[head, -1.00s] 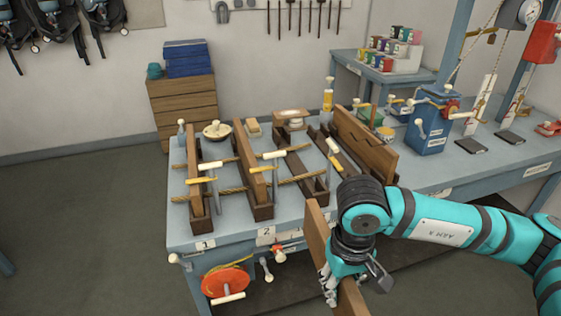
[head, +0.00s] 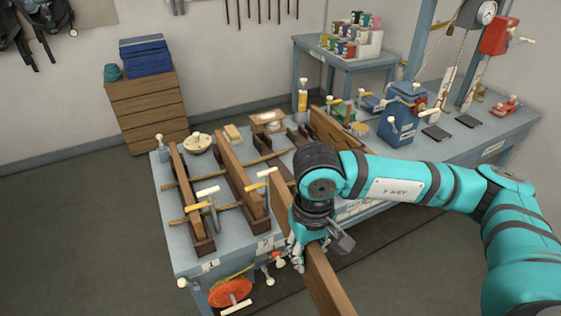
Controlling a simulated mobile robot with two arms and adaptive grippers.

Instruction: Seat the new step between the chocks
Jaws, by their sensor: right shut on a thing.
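The new step is a long brown wooden board (head: 328,284), tilted in the head view. My right gripper (head: 308,245) is shut on it near its middle. Its far end overlaps the bench's front edge in the picture, right of label 2; I cannot tell whether it touches anything. Two boards stand upright in dark wooden holders on the bench, the left one (head: 183,190) and the middle one (head: 238,175). A dark holder (head: 271,154) farther right shows no upright board; my arm and the held board hide its near part. I cannot clearly make out the chocks. My left gripper is not in view.
Ropes (head: 222,207) cross the blue-grey bench (head: 183,254). White-handled clamps (head: 208,193) stand up beside the boards. A rack of boards (head: 328,126) stands behind my arm. A red reel (head: 230,291) hangs at the bench front. The floor at left is clear.

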